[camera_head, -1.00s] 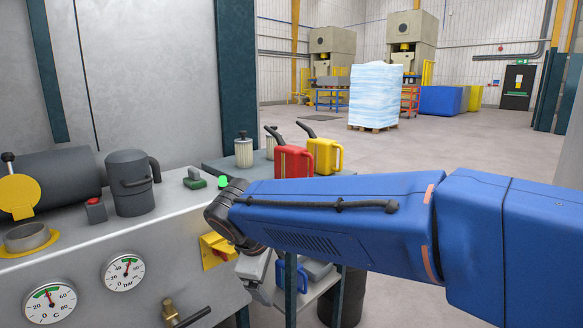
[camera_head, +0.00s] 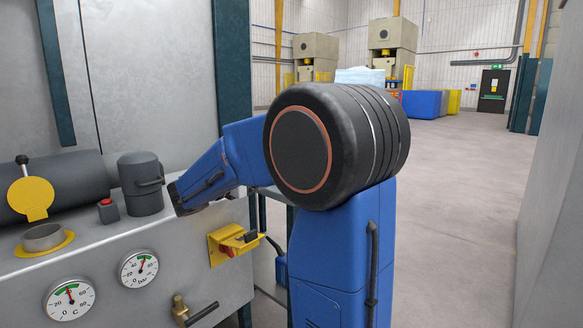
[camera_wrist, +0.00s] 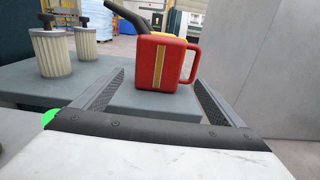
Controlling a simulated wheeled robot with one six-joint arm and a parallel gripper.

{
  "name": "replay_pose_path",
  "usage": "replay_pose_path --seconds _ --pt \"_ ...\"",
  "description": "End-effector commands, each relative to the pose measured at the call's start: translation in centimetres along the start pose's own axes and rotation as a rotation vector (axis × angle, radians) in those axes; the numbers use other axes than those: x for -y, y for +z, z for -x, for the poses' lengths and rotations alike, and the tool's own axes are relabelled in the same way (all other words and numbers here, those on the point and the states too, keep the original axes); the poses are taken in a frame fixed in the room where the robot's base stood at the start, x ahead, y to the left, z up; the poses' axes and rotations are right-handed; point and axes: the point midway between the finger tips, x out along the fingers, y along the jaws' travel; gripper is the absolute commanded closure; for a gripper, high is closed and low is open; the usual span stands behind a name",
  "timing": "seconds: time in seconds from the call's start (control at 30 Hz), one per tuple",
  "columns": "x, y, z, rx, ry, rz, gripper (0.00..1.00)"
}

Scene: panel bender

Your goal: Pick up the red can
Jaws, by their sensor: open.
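The red can (camera_wrist: 160,66), with a yellow stripe, a dark spout and a handle on its right, stands upright on a grey table top (camera_wrist: 50,84) in the wrist view. My gripper (camera_wrist: 160,90) is open, its two fingers pointing toward the can from the near side. The can appears between the fingertips in the picture, and I cannot tell whether it is between them in depth. Nothing is held. In the head view my blue arm hides the can and most of the table.
Two pale ribbed filters (camera_wrist: 65,50) stand left of the can. Open floor lies right in the head view.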

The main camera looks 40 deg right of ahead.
Motion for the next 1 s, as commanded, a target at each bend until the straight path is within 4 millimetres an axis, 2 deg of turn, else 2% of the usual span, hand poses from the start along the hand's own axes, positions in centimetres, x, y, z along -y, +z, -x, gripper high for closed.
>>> replay_pose_path --seconds 0.17,0.8,1.0 --pt "-0.3 0.2 -1.3 0.013 0.0 0.011 0.09" --pt "-0.2 0.3 -10.8 0.011 -0.001 0.008 0.09" --pt "-0.3 0.3 -12.2 0.01 0.001 0.008 0.09"
